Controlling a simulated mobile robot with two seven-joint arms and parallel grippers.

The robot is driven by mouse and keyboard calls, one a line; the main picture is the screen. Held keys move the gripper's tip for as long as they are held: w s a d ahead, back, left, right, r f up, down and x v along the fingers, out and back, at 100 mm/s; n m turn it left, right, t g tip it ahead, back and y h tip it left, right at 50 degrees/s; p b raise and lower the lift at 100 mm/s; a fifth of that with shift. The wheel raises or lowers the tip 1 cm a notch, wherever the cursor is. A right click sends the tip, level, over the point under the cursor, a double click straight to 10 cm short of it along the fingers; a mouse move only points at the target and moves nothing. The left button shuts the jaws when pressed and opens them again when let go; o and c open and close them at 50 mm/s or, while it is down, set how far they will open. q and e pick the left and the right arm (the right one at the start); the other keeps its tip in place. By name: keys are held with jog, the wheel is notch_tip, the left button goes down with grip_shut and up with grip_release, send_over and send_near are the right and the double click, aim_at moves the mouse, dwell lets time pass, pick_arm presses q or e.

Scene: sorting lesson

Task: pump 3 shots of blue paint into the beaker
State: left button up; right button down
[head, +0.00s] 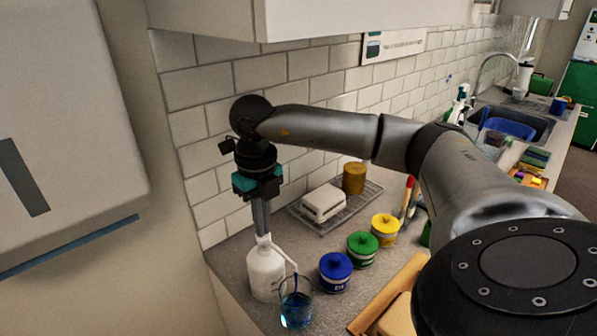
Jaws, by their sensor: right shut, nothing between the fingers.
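A white pump bottle (265,272) stands upright on the counter near its left end. Its thin spout reaches right and down over a clear beaker (297,312). The beaker stands right beside the bottle and holds blue liquid. A dark blue streak shows between the spout's end and the beaker. My right gripper (263,232) points straight down over the bottle, its fingers closed together with nothing between them. The fingertips are at the pump head and appear to touch it, hiding part of it. My left gripper is not in view.
Blue (335,273), green (362,251) and yellow (385,230) lidded jars stand right of the beaker. A wire rack (318,222) behind holds a white box (323,203) and an ochre cylinder (354,178). A wooden board (378,303) lies in front. A sink (512,125) is farther back.

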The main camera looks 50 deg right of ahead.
jog(key=shift+f, duration=0.45)
jog(key=shift+r, duration=0.1)
jog(key=shift+r+p, duration=1.05)
jog(key=shift+r, duration=0.45)
notch_tip(320, 180, up, 6)
jog(key=p, duration=0.4)
jog(key=shift+p, duration=0.35)
jog(key=shift+a+f, duration=0.1)
